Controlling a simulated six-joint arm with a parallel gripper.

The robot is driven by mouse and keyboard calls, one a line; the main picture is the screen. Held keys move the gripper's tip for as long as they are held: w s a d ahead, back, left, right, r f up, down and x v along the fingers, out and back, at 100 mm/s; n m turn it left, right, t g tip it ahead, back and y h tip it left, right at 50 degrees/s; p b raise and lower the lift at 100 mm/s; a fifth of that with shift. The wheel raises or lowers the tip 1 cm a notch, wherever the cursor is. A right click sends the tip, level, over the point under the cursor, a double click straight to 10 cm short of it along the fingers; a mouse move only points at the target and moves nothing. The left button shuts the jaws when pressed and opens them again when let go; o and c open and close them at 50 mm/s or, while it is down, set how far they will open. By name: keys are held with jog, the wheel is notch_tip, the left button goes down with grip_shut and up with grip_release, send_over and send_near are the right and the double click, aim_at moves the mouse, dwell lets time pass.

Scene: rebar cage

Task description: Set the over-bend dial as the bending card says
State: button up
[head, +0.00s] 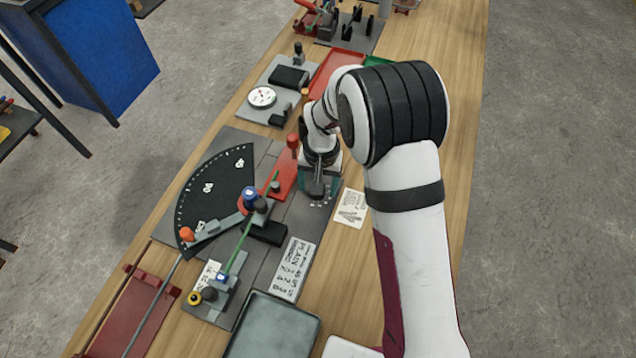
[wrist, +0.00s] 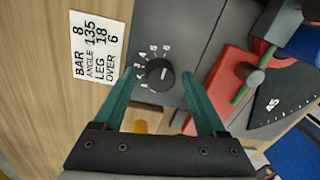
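The over-bend dial (wrist: 160,74) is a round black knob on a grey plate in the wrist view, with white numbers up to 6 around it. A small white mark shows on it, but I cannot tell for sure which number it points to. The bending card (wrist: 97,47) reads BAR 8, ANGLE 135, LEG 18, OVER 6; it also lies on the bench in the head view (head: 350,207). My gripper (wrist: 157,80) is open, its teal fingers either side of the dial, with gaps. In the head view my gripper (head: 318,188) hides the dial.
The bender's black angle plate (head: 215,190), red lever (head: 285,174) and green bar (head: 240,245) are left of my gripper. A printed table (head: 292,268) lies in front.

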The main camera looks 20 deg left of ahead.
notch_tip(320, 180, up, 16)
jog(key=shift+d, duration=0.35)
jog(key=shift+f, duration=0.1)
jog(key=s+d+r+m, duration=0.2)
jog(key=s+d+r, duration=0.1)
jog(key=s+d, duration=0.4)
jog(key=s+d+r+m, duration=0.3)
jog(key=s+d, duration=0.1)
jog(key=d, duration=0.5)
jog(key=s+d+f+m, duration=0.1)
jog(key=s+d, duration=0.1)
jog(key=s, duration=0.3)
jog(key=s+d+m+y, duration=0.1)
jog(key=s+d, duration=0.1)
jog(key=s, duration=0.4)
jog(key=shift+d+f+m, duration=0.25)
jog(key=shift+f+m, duration=0.05)
jog(key=shift+f, duration=0.1)
jog(key=shift+w, duration=0.1)
dwell(0.8)
